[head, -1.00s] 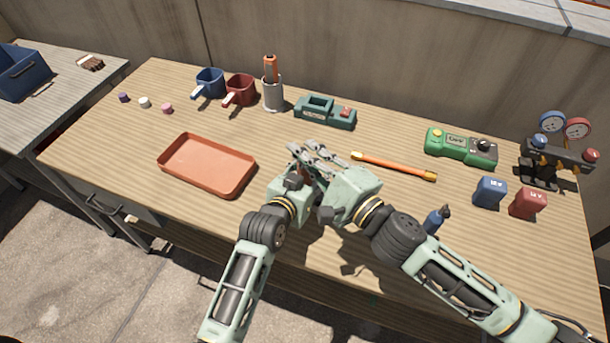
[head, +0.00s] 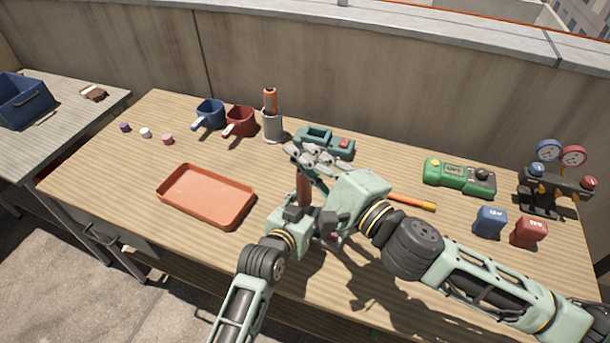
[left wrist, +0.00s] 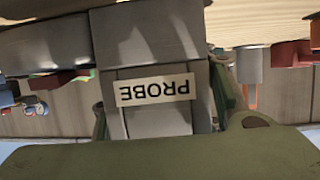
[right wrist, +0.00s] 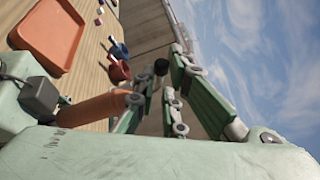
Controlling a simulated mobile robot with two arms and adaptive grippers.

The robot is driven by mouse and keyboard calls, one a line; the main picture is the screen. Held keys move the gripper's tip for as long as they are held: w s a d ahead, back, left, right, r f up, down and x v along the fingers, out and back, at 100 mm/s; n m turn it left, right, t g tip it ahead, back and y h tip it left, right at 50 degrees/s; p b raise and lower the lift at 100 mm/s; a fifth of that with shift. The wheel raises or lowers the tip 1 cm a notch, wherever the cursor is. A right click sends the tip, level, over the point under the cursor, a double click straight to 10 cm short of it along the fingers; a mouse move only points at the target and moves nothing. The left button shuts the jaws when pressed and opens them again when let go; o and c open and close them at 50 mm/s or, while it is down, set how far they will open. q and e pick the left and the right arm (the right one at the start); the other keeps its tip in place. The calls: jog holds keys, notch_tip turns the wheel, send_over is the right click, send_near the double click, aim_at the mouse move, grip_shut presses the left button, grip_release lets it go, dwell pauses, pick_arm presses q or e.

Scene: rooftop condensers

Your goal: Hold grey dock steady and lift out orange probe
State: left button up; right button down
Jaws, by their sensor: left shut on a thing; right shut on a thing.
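The grey dock (left wrist: 155,60), with a label reading PROBE, fills the middle of the left wrist view. My left gripper (head: 302,222) is shut on it; in the head view the grippers hide the dock. The orange probe (head: 303,187) stands roughly upright between my two grippers in the head view, and its orange shaft shows in the right wrist view (right wrist: 95,108). My right gripper (head: 316,158) is shut on the probe's upper part, above the left gripper. The probe's lower end is hidden, so I cannot tell whether it is inside the dock.
An orange tray (head: 206,196) lies left of the grippers. An orange rod (head: 412,202) lies partly behind my right arm. A teal holder (head: 322,138) and a grey cup (head: 272,126) stand behind. A green device (head: 459,177) and blue (head: 489,221) and red blocks (head: 528,232) are at right.

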pick_arm(q)
jog(key=o, duration=1.5)
pick_arm(e)
notch_tip(320, 180, up, 2)
jog(key=shift+r, duration=0.1)
pick_arm(q)
jog(key=o, duration=0.4)
